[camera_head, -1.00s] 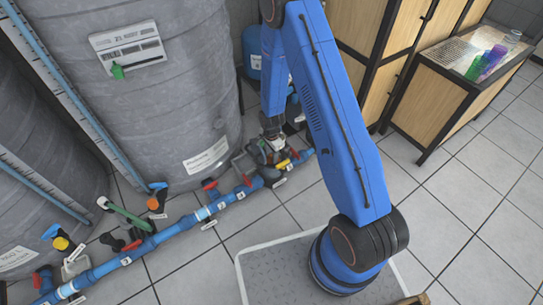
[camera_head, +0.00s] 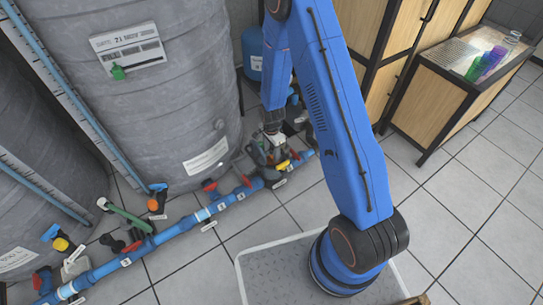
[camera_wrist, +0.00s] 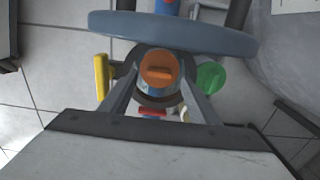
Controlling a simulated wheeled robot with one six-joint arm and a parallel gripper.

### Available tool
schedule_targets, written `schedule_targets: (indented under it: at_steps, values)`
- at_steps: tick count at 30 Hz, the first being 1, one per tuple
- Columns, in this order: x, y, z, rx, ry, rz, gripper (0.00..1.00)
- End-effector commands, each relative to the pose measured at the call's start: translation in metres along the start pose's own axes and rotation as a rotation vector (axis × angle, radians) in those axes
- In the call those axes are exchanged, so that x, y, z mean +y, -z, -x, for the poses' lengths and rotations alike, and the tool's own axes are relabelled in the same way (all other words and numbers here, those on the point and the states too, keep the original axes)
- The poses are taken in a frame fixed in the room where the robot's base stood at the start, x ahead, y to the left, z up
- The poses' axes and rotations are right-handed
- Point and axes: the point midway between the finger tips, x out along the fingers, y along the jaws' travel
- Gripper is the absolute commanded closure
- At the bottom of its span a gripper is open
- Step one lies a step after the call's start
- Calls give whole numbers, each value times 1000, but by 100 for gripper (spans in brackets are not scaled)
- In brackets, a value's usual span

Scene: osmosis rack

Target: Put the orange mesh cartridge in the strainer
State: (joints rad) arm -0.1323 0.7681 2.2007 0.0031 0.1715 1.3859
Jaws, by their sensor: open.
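In the wrist view, a round orange piece with a raised bar across its top, which looks like the orange mesh cartridge (camera_wrist: 159,68), sits within a dark round ring that looks like the strainer's mouth (camera_wrist: 160,99). My gripper (camera_wrist: 160,78) is open, with one grey finger on each side of the orange top. I cannot tell whether either finger touches it. The cartridge's lower part is hidden. In the head view, my gripper (camera_head: 268,148) is low over the pipe fittings beside the big grey tank; the cartridge cannot be made out there.
A yellow handle (camera_wrist: 102,76) and a green knob (camera_wrist: 210,77) flank the ring. A grey-blue bar (camera_wrist: 225,38) crosses beyond it. The blue pipe (camera_head: 170,232) with several valves runs along the grey tank (camera_head: 165,100). A wooden cabinet (camera_head: 450,105) stands right. Tiled floor is clear at right.

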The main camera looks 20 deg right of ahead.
Motion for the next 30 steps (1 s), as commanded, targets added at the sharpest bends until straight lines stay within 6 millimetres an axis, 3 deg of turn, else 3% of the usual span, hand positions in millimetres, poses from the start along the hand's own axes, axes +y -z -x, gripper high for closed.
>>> schedule_targets:
  at_steps: [12, 26, 30]
  values:
    - [0, 0, 62, 0, 1, 0, 44]
    - [0, 1, 88, 1, 6, 11, 44]
    - [2, 4, 119, 6, 25, 60, 44]
